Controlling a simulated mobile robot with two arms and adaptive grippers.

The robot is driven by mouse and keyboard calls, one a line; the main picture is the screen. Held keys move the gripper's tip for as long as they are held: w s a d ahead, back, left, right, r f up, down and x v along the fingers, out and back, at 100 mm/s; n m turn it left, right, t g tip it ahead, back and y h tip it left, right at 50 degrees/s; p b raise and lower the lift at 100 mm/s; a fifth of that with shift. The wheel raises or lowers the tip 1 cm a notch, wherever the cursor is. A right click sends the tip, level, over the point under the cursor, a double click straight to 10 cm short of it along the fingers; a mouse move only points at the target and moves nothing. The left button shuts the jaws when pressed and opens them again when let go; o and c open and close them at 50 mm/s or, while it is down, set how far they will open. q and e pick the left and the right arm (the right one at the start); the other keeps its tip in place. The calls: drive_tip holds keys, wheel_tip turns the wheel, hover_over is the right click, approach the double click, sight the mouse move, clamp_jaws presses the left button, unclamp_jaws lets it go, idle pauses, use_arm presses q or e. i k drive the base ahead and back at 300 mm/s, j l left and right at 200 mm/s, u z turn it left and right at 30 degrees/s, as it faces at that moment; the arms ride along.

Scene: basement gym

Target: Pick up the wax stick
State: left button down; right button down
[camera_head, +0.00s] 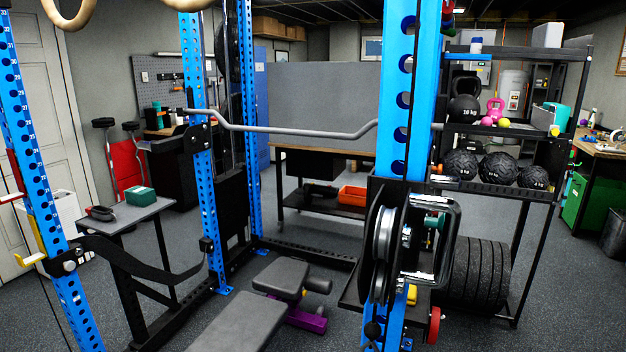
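I cannot make out a wax stick in the head view. Small items on the shelves and benches are too small to tell apart. Neither my left nor my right gripper shows in this view.
A blue rack upright (400,90) with plates stands right of centre. A grey bench (240,322) lies in front. A small side table (130,216) with a green box (140,196) stands left. A black shelf rack (520,128) holds balls and kettlebells at right. Open floor (570,290) lies right.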

sight(476, 45)
drive_tip(key=k, duration=0.6)
drive_tip(key=k+u, duration=0.2)
drive_tip(key=u, duration=0.15)
drive_tip(key=k+j+u, duration=0.1)
drive_tip(key=k+u, duration=0.15)
drive_tip(key=u, duration=0.15)
drive_tip(key=k+j+u, duration=0.1)
drive_tip(key=u, duration=0.25)
drive_tip(key=i+l+u, duration=0.15)
drive_tip(key=l, duration=0.55)
drive_tip(key=i+l+u, duration=0.1)
drive_tip(key=l, duration=0.6)
drive_tip(key=l+u, duration=0.15)
drive_tip(key=l, duration=0.55)
drive_tip(key=i+l, duration=0.1)
drive_tip(key=l, duration=1.1)
drive_tip(key=i+l, duration=0.15)
drive_tip(key=l, duration=0.45)
drive_tip(key=i+l, duration=0.1)
drive_tip(key=l, duration=1.1)
drive_tip(key=i, duration=0.05)
